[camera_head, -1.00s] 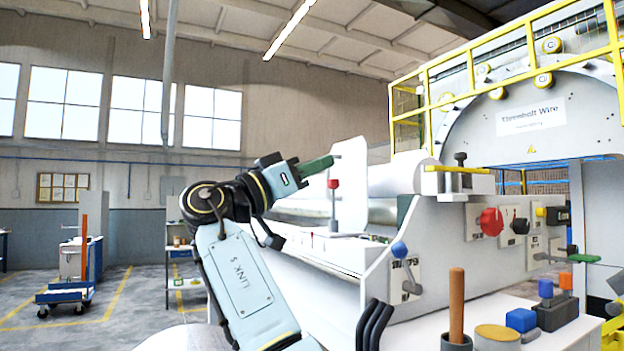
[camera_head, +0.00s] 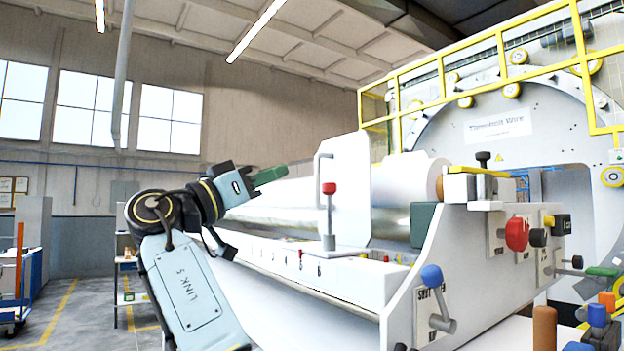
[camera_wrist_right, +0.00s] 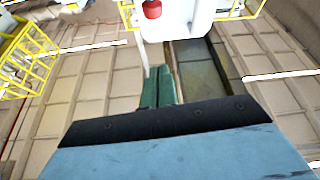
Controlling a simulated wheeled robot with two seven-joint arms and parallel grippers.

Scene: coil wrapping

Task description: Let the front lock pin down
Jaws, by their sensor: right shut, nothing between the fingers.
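Two pins show in the head view, and I cannot tell for sure which is the front lock pin. One is a thin upright rod with a red knob (camera_head: 329,188), standing before a white plate (camera_head: 345,190) on the machine's long rail. The other has a black knob (camera_head: 482,157) and stands upright over a yellow bar at the machine's near end. My right gripper (camera_head: 272,175) has green fingers, shut and empty, left of the red knob and apart from it. In the wrist view its fingers (camera_wrist_right: 158,87) lie together below the red knob (camera_wrist_right: 152,9). My left gripper is not in view.
A blue-knobbed lever (camera_head: 431,276) and a red knob (camera_head: 516,234) are on the machine's near end panel. A large roller (camera_head: 300,208) lies behind the rail. Yellow railings (camera_head: 440,80) stand at the back. Floor at left is mostly open.

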